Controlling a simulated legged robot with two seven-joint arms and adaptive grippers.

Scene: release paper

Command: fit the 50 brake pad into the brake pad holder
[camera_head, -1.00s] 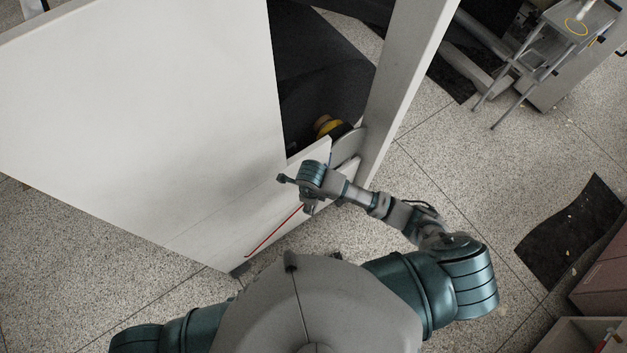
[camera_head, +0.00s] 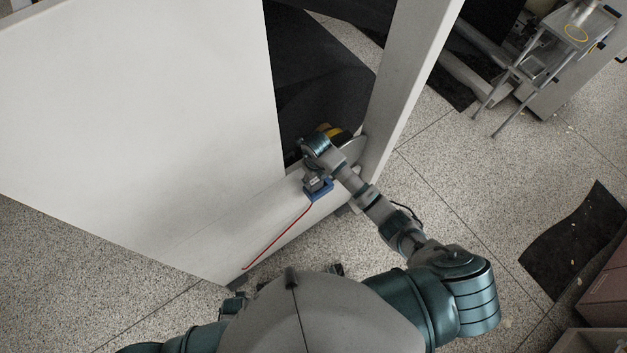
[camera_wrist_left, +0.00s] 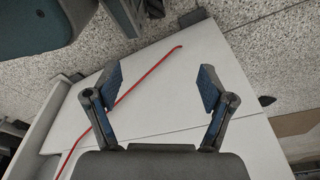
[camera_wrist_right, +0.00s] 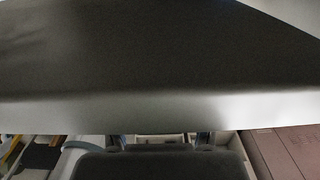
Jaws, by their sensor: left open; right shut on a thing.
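I cannot pick out a brake pad or a brake pad holder. A large white panel (camera_head: 130,130) fills the left of the head view. A thin red strip (camera_head: 277,237) lies along its lower part and shows in the left wrist view (camera_wrist_left: 97,118). My right gripper (camera_head: 318,187) is at the panel's lower right part. A blue part shows there, and what it is shut on is unclear. In the right wrist view a broad grey surface (camera_wrist_right: 160,60) hides the fingers. My left gripper (camera_wrist_left: 160,87) is open and empty above the panel and strip.
A dark opening (camera_head: 320,80) lies behind the panel, with a yellow and black thing (camera_head: 332,131) at its bottom. A white post (camera_head: 412,80) borders it on the right. A step stool (camera_head: 550,55) and a dark mat (camera_head: 572,240) are farther right on speckled floor.

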